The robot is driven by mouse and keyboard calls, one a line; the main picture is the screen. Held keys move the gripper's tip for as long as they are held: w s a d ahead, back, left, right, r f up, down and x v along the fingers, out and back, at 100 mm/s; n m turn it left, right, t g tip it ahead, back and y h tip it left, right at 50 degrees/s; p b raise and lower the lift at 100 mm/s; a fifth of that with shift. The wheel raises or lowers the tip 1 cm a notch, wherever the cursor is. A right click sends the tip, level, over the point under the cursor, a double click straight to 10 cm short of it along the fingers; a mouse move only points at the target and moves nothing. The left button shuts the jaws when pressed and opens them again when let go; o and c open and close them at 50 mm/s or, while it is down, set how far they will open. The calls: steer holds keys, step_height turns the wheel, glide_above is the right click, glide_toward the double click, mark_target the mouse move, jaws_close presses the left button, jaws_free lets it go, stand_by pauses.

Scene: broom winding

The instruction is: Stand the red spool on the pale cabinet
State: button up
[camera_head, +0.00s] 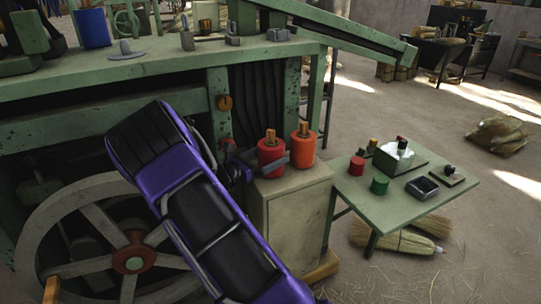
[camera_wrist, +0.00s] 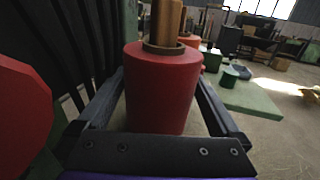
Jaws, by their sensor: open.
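The red spool (camera_head: 271,158), with a wooden core sticking out of its top, stands upright on the top of the pale cabinet (camera_head: 283,226). My gripper (camera_head: 262,160) is open around it, with one finger on each side. In the wrist view the red spool (camera_wrist: 160,88) fills the space between the two dark fingers. Its lower end is partly hidden by the gripper's palm. I cannot tell whether the fingers touch it.
An orange spool (camera_head: 303,148) stands close beside the red one on the cabinet. The green machine frame (camera_head: 218,105) and a large wheel (camera_head: 60,230) are at the left. A low green table (camera_head: 400,205) with small items stands at the right. Brooms (camera_head: 405,242) lie beneath it.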

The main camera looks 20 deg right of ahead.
steer(key=v, duration=1.1)
steer(key=shift+a, duration=0.4)
steer(key=shift+s, duration=0.1)
